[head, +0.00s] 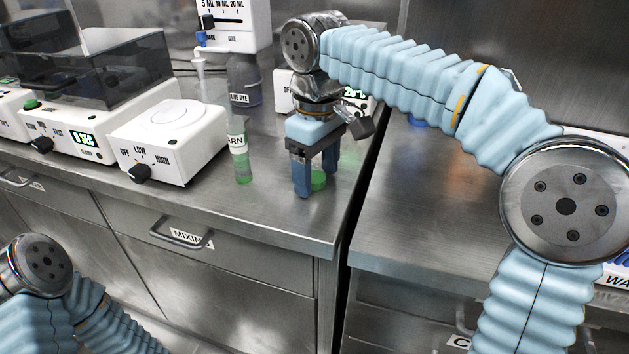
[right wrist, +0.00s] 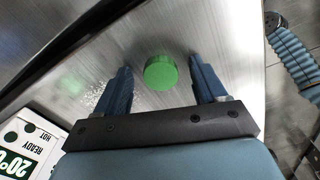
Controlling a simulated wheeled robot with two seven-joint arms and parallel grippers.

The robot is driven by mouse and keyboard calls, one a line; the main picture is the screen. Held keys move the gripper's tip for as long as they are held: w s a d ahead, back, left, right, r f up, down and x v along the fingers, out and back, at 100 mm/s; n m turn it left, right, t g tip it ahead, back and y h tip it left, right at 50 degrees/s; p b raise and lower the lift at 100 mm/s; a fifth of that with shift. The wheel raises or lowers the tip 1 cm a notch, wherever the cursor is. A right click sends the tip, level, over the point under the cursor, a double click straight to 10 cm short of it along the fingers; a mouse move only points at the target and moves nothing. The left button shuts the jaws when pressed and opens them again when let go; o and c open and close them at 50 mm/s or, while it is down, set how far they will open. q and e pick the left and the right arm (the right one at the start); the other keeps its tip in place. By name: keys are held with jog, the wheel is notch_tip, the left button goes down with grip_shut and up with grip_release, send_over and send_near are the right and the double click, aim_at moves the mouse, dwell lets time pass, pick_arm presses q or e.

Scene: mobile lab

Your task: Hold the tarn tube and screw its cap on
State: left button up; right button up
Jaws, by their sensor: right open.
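The tarn tube (head: 239,158), clear with a white label ending in "RN" and green at its bottom, stands upright on the steel bench. Its top is hard to make out against the bottle behind it. A round green cap (head: 318,180) lies on the bench to the right of the tube, and it also shows in the right wrist view (right wrist: 160,72). My right gripper (head: 316,188) points down over the cap, open, with one finger on each side of it. A gap shows between cap and fingers in the right wrist view. My left gripper is out of view.
A hotplate-like box (head: 168,140) with an OFF-LOW-HIGH knob stands left of the tube. A dye bottle (head: 243,82) and a dispenser (head: 235,22) are behind. The bench edge and a gap lie right of my right gripper. Bare steel lies in front.

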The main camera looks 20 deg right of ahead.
aim_at(316, 177)
jog(key=shift+c, duration=0.3)
jog(key=c, duration=1.1)
pick_arm(q)
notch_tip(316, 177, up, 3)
jog(key=p, duration=0.3)
pick_arm(e)
jog(key=shift+o, duration=0.2)
notch_tip(316, 177, up, 10)
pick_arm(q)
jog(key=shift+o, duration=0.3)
